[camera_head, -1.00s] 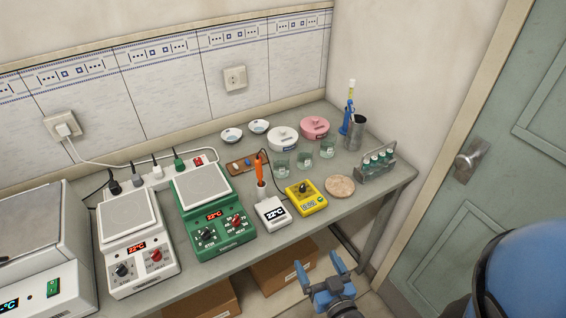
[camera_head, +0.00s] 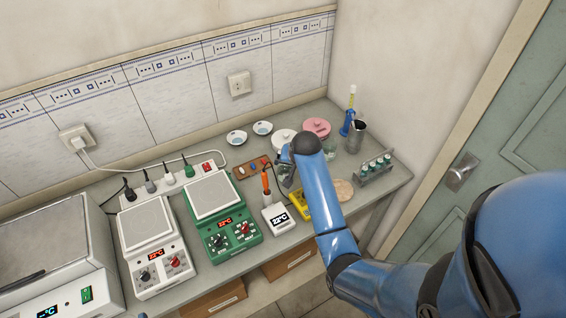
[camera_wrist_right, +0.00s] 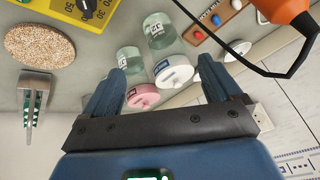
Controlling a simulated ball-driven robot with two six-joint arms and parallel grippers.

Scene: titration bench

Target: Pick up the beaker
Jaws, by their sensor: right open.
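Small clear glass beakers with greenish contents stand at the back right of the bench. In the right wrist view one beaker (camera_wrist_right: 159,30) is nearer and another beaker (camera_wrist_right: 130,59) lies beyond it. In the head view a beaker (camera_head: 329,147) shows right of my arm, and my forearm and gripper partly hide the others. My right gripper (camera_wrist_right: 160,66) is open and empty, its fingers spread toward the beakers. I cannot tell whether it touches any glass. In the head view the right gripper (camera_head: 286,160) is over the beaker area, largely covered by its wrist. My left gripper is not in view.
White (camera_wrist_right: 173,71) and pink (camera_wrist_right: 143,97) lidded pots are behind the beakers. A vial rack (camera_head: 374,169) and a cork disc (camera_head: 343,190) are to the right.

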